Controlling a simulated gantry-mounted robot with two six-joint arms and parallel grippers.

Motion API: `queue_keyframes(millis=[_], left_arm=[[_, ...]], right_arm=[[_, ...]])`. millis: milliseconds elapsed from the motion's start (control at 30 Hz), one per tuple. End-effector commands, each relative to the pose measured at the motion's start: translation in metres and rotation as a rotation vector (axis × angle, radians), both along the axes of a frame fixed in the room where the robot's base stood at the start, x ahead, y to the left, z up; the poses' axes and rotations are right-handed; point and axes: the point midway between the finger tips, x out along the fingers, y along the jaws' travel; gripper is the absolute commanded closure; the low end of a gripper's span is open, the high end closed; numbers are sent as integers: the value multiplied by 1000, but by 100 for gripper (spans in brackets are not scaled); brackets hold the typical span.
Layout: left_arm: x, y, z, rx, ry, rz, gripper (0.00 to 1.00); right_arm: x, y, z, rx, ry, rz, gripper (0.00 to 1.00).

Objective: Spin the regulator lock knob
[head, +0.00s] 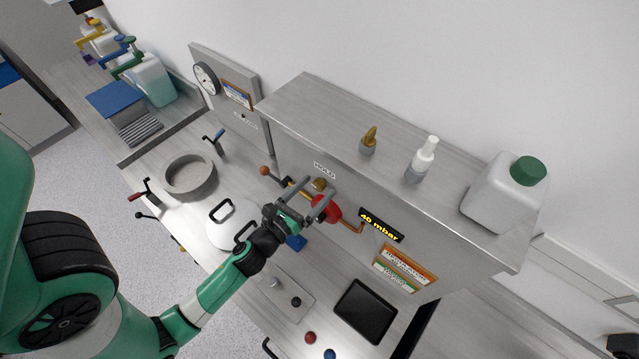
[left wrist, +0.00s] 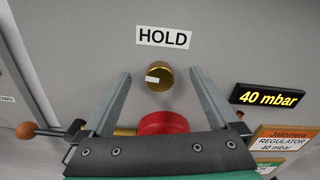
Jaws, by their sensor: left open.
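The brass knob (left wrist: 164,83) with a white mark on its face sits on the grey panel under a HOLD label (left wrist: 163,37). The knob also shows in the head view (head: 320,184), just beyond my left gripper. My left gripper (head: 314,193) is open, and in the left wrist view its two fingers (left wrist: 160,73) stand on either side of the knob with gaps. I cannot tell how far the fingertips are from the panel. A red round part (left wrist: 163,122) is below the knob, partly hidden by the gripper body. My right gripper is not in view.
A yellow 40 mbar display (head: 381,225) and a regulator label (head: 406,266) are to the right. A lever with an orange-brown ball (left wrist: 25,130) is to the left. A lidded pot (head: 232,225), a grey ring (head: 190,176) and a black tray (head: 366,310) lie on the bench.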

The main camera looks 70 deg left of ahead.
Motion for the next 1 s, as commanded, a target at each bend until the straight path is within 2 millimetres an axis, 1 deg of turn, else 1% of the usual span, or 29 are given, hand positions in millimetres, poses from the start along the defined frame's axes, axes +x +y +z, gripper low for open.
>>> queue_keyframes(millis=[100, 567, 700, 1000], left_arm=[[-10, -6, -3, -1, 2, 0, 5], [-46, -26, -2, 0, 1, -1, 5], [-49, -28, 0, 0, 0, 0, 5], [-49, -28, 0, 0, 0, 0, 5]], right_arm=[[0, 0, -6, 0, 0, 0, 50], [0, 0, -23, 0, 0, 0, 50], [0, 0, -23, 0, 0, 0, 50], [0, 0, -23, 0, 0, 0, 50]])
